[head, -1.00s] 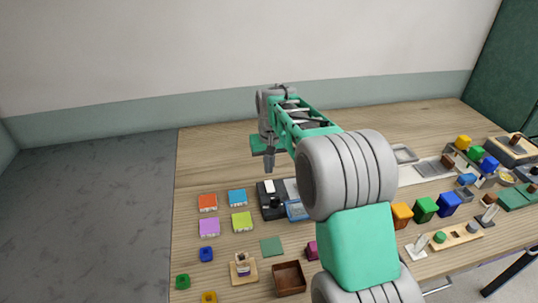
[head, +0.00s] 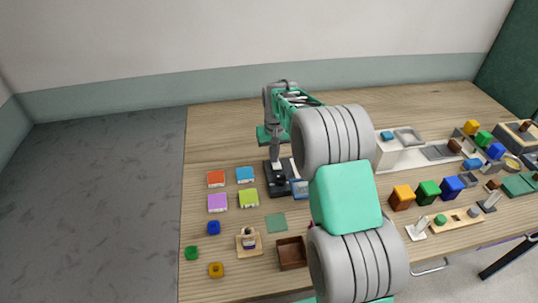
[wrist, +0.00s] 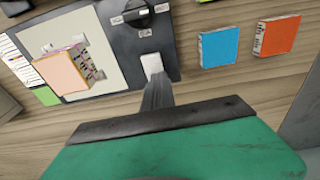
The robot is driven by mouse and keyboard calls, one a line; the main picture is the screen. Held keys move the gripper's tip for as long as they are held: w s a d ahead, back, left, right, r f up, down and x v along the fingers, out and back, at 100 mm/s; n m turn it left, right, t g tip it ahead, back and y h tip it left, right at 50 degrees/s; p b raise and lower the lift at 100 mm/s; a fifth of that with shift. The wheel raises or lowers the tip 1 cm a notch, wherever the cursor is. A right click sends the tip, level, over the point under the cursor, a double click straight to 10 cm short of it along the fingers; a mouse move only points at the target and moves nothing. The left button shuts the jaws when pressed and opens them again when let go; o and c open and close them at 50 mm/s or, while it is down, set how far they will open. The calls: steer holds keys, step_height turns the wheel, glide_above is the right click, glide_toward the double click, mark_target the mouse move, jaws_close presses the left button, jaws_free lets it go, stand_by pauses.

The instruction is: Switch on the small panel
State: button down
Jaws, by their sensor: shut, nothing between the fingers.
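The small panel is a dark plate (head: 272,181) on the table, partly hidden by my arm in the head view. In the wrist view the panel (wrist: 118,42) carries a black rotary knob (wrist: 140,12) with small white labels around it, and a white switch (wrist: 152,64). My gripper (head: 276,162) points down over the far part of the panel. Its fingers are together and empty. In the wrist view the fingertips (wrist: 154,84) are right at the white switch's edge; I cannot tell whether they touch it. Which way the switch is tipped is unclear.
A pale plate with a peach-topped block (wrist: 70,72) adjoins the panel. Blue (head: 245,175) and orange (head: 216,179) labelled boxes stand to its left in the head view. A brown open box (head: 291,254) lies nearer. Several coloured blocks and trays fill the right side.

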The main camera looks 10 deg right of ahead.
steer(key=shift+s+d+f, duration=0.15)
steer(key=shift+s+d, duration=0.05)
steer(key=shift+s, duration=0.75)
steer(key=shift+r, duration=0.25)
steer(key=shift+a+r, duration=0.1)
steer(key=shift+r, duration=0.2)
step_height(320, 180, up, 13)
steer(key=s, duration=0.2)
